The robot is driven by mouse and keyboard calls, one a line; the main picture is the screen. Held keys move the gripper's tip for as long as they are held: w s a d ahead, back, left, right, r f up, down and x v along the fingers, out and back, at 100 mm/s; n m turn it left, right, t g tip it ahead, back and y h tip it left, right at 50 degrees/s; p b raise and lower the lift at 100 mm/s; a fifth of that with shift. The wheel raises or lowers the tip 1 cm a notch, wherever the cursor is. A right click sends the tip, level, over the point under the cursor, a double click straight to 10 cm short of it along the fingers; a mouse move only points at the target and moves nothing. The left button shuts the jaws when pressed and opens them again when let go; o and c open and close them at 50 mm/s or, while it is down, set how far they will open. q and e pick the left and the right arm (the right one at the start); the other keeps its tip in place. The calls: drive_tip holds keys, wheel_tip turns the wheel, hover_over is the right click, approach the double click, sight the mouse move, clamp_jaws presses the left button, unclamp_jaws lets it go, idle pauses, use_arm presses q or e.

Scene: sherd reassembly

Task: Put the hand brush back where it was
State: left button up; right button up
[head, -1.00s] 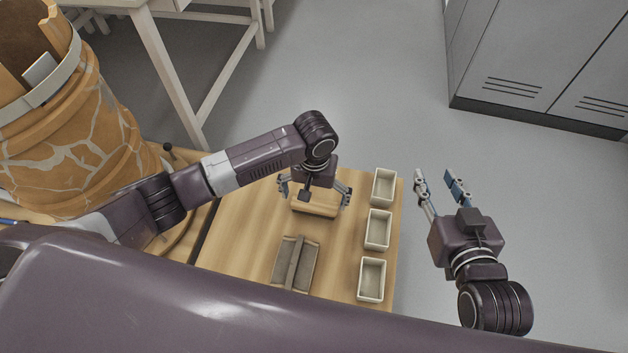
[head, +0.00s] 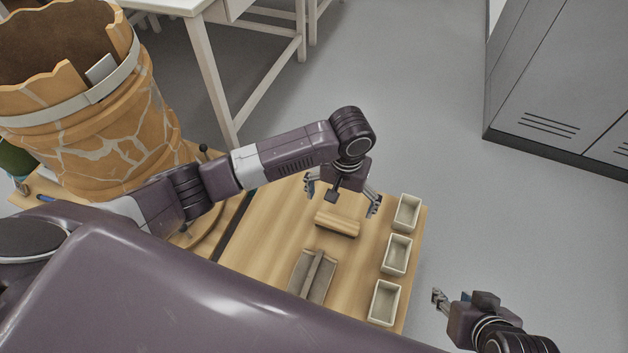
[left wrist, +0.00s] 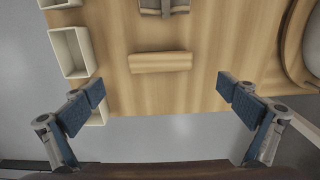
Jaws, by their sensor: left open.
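A plain light wooden bar, which seems to be the hand brush (head: 338,223), lies on the wooden table top; no bristles show. In the left wrist view the bar (left wrist: 160,62) lies ahead of the jaws, roughly centred between them. My left gripper (head: 343,197) is open and empty, its fingers spread wide, just beyond the bar in the head view and not touching it. My right gripper (head: 440,299) hangs off the right side of the table, beside its near right corner; its fingers are small and overlap, so its opening is unclear.
Three cream bins (head: 397,254) line the table's right edge. A grey-brown padded cradle (head: 313,275) lies nearer than the bar. A large cracked orange vessel (head: 95,120) stands at left. Grey lockers (head: 560,85) stand at far right. Bare table (head: 275,230) lies left of the bar.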

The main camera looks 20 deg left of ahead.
use_arm(q)
drive_tip(key=s+d+m+t+h, duration=0.2)
drive_tip(key=s+d+h, duration=0.2)
drive_tip(key=s+d, duration=0.3)
drive_tip(key=s+a+r+t+y, duration=0.1)
drive_tip(key=s+a, duration=0.3)
drive_tip(key=a, duration=0.4)
drive_tip(key=s+a+r+t+y, duration=0.2)
drive_tip(key=s+a+t, duration=0.1)
drive_tip(key=a, duration=0.5)
drive_tip(key=shift+s+r, duration=0.3)
drive_tip(key=shift+s, duration=0.05)
drive_tip(key=shift+a, duration=0.1)
